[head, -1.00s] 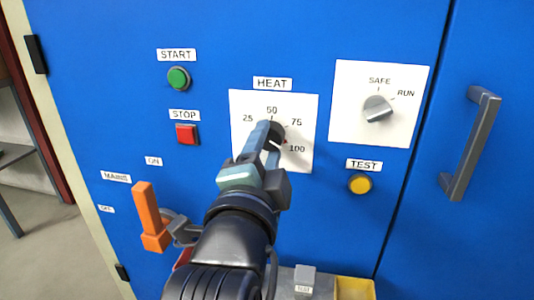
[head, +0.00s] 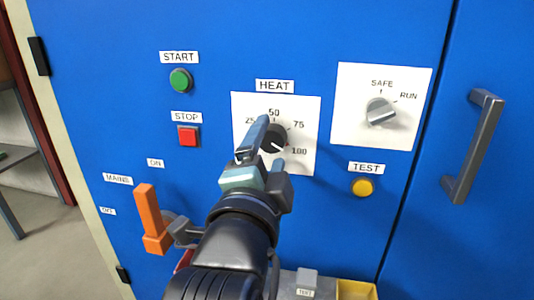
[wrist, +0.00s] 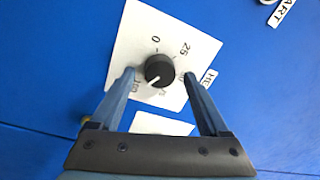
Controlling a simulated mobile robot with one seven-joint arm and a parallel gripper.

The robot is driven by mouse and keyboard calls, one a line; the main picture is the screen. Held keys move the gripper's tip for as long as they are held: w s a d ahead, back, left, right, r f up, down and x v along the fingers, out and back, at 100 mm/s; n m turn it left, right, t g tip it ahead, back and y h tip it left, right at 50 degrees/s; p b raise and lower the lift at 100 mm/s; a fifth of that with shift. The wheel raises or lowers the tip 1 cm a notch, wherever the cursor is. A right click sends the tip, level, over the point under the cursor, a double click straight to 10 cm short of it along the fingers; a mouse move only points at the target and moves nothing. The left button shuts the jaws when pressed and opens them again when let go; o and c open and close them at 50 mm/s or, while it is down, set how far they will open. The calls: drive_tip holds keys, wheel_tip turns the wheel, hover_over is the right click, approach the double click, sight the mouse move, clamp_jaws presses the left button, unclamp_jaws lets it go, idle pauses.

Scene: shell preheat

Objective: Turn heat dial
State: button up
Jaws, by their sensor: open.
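The heat dial (head: 270,139) is a round black knob on a white plate (head: 306,112) under the HEAT label. In the wrist view the dial (wrist: 159,68) lies between the two fingertips of my gripper (wrist: 159,74), with a gap on each side.
A SAFE/RUN switch (head: 381,112) sits right of the dial, with a yellow TEST button (head: 362,187) below it. Green START (head: 180,79) and red STOP (head: 188,136) buttons are at left. An orange MAINS lever (head: 150,217) stands out near my arm. A door handle (head: 472,146) is at far right.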

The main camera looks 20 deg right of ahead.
drive_tip(key=p+v, duration=0.9)
drive_tip(key=v, duration=0.4)
drive_tip(key=shift+p, duration=0.35)
drive_tip(key=w+a+r+n+t+y, duration=0.2)
drive_tip(key=a+r+n+t+y, duration=0.15)
drive_tip(key=r+n, duration=0.45)
drive_tip(key=w+a+r+n+t+y, duration=0.2)
drive_tip(key=a+r+n+t, duration=0.15)
drive_tip(key=r, duration=0.95)
drive_tip(key=s+r+n+t+y+p, duration=0.1)
drive_tip(key=r+n+p, duration=0.2)
drive_tip(key=r+p, duration=0.6)
drive_tip(key=s+a+r+n+t+y+p, duration=0.1)
drive_tip(key=s+r+n+t+y+p, duration=0.1)
drive_tip(key=r+p, duration=0.8)
drive_tip(key=s+a+r+n+t+y+p, duration=0.1)
drive_tip(key=r+n+p, duration=0.3)
drive_tip(key=r+p, duration=0.6)
wheel_tip(320, 180, up, 11)
drive_tip(key=shift+s+r+t, duration=0.1)
drive_tip(key=shift+s+t, duration=0.15)
drive_tip(key=shift+t, duration=0.05)
